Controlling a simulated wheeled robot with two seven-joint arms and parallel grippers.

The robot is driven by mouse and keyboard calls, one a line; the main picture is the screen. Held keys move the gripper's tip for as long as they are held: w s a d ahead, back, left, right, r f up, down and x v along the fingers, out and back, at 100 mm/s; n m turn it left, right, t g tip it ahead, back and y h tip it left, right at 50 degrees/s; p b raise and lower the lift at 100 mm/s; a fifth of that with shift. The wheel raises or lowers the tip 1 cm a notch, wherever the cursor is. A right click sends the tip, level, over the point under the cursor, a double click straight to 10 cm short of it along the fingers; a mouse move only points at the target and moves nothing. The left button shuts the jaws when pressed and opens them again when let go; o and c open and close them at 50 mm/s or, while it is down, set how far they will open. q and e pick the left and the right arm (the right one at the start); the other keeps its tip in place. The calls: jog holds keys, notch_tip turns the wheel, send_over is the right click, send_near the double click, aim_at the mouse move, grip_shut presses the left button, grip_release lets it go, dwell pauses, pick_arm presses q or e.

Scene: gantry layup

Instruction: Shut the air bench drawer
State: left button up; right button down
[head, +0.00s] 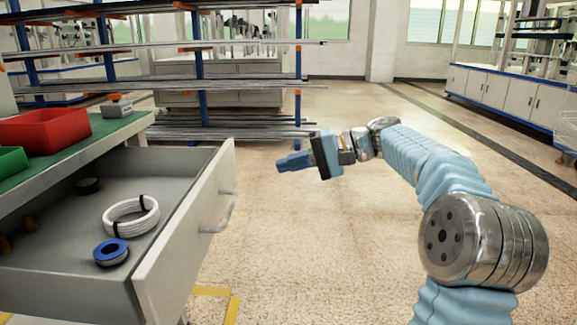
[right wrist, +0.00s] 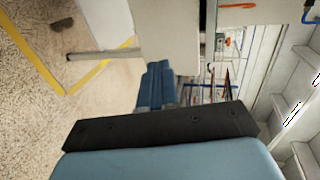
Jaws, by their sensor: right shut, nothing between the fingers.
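The air bench drawer (head: 150,230) stands pulled out from under the green-topped bench (head: 80,154) at the left of the head view. Its grey front panel (head: 185,240) carries a bar handle (head: 220,213). Inside lie a white coil (head: 131,216), a blue-rimmed roll (head: 111,252) and a dark roll (head: 88,186). My right gripper (head: 280,162) is shut and empty, to the right of the drawer front and apart from it, pointing left. Its blue fingers (right wrist: 156,85) also show in the right wrist view. My left gripper is not in view.
A red bin (head: 45,130), a green bin (head: 12,160) and a small grey device (head: 117,107) sit on the bench top. A rack of long bars (head: 200,90) stands behind. Open speckled floor lies right of the drawer, with yellow tape (head: 232,308) near it.

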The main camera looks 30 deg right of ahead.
aim_at(228, 175)
jog(key=x, duration=0.7)
jog(key=r+x, duration=0.1)
jog(key=x, duration=0.2)
jog(key=shift+w+a+b, duration=0.25)
jog(key=shift+a+b, duration=0.05)
jog(key=shift+b, duration=0.1)
jog(key=w+a+p, duration=0.1)
jog(key=w+a, duration=0.1)
jog(key=a, duration=0.1)
jog(key=w+a+p, duration=0.1)
jog(key=w+a, duration=0.2)
jog(key=a, duration=0.1)
jog(key=w+a+p, duration=0.1)
jog(key=w+a, duration=0.1)
jog(key=a, duration=0.1)
jog(key=shift+w+a+r, duration=0.1)
jog(key=shift+w+a, duration=0.2)
jog(key=shift+a, duration=0.05)
jog(key=w+a+p, duration=0.1)
jog(key=w+a, duration=0.1)
jog(key=a, duration=0.1)
jog(key=w+a+p, duration=0.2)
jog(key=a, duration=0.1)
jog(key=w+a+p, duration=0.1)
jog(key=w+a, duration=0.2)
jog(key=shift+w+a, duration=0.15)
jog(key=shift+a, duration=0.2)
jog(key=shift+w+a+p, duration=0.35)
jog(key=shift+a+p, duration=0.15)
jog(key=shift+a, duration=0.2)
